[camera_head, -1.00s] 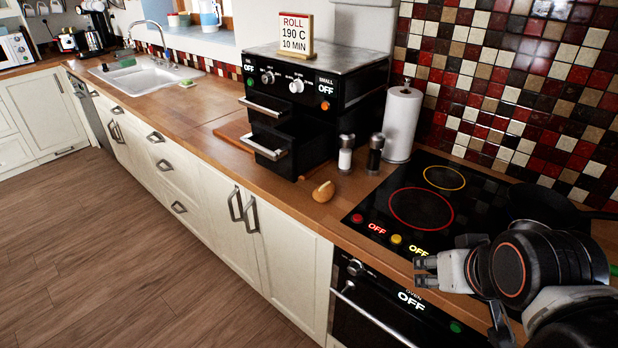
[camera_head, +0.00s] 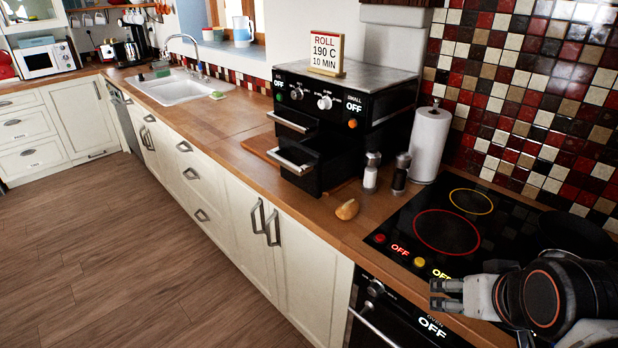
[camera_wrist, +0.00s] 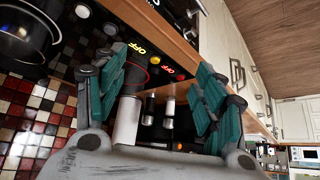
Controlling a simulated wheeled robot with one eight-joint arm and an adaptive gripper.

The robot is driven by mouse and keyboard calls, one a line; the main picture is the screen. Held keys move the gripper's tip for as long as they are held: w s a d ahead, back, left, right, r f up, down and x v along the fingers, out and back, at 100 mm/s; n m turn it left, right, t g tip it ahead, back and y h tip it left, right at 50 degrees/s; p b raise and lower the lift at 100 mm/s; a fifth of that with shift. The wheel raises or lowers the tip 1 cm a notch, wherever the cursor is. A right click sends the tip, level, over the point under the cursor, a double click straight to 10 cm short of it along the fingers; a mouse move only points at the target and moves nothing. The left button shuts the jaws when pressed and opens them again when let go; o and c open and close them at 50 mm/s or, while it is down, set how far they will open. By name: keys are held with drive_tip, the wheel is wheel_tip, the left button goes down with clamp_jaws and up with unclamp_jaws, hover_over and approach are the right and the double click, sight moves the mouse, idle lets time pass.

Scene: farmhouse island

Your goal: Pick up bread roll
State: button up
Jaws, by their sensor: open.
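The bread roll (camera_head: 347,209) is small, tan and oval. In the head view it lies on the wooden counter, between the small black oven and the front edge, left of the cooktop. I cannot make it out in the wrist view. My gripper (camera_head: 438,295) is at the lower right of the head view, over the front of the cooktop, to the right of the roll and apart from it. In the wrist view my gripper (camera_wrist: 162,82) shows its two green-padded fingers spread wide with nothing held between them.
The small oven (camera_head: 345,125) stands behind the roll, its lower drawer pulled out and a sign (camera_head: 327,52) on top. Salt and pepper shakers (camera_head: 372,172) and a paper roll (camera_head: 429,145) stand behind. The cooktop (camera_head: 450,225) holds a dark pan. Counter left of the oven is clear.

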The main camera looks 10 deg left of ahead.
drive_tip(key=shift+o, duration=1.2)
drive_tip(key=w+a+r+m+p, duration=0.1)
drive_tip(key=w+r+m, duration=0.1)
drive_tip(key=w, duration=0.3)
drive_tip(key=w+a+r+m+g+y+p, duration=0.1)
drive_tip(key=w+a+r+m, duration=0.1)
drive_tip(key=w+r+m, duration=0.1)
drive_tip(key=shift+w+r+m, duration=0.35)
drive_tip(key=shift+w+m, duration=0.45)
drive_tip(key=shift+w, duration=0.1)
drive_tip(key=m+g+y+p, duration=0.3)
drive_tip(key=m+g+p, duration=0.1)
drive_tip(key=m, duration=1.4)
hover_over(351, 204)
drive_tip(key=s+d, duration=0.3)
drive_tip(key=d, duration=0.1)
wheel_tip(351, 204, down, 6)
drive_tip(key=x, duration=0.3)
drive_tip(key=b+x, duration=0.1)
drive_tip(key=x, duration=0.2)
drive_tip(key=w+x, duration=0.1)
drive_tip(key=x, duration=0.2)
drive_tip(key=shift+d+b, duration=0.2)
drive_tip(key=shift+b, duration=0.2)
drive_tip(key=shift+b+x, duration=1.1)
drive_tip(key=shift+x, duration=1.6)
drive_tip(key=shift+s+d, duration=0.1)
drive_tip(key=shift+t, duration=0.3)
drive_tip(key=shift+c, duration=0.3)
drive_tip(key=c, duration=1.1)
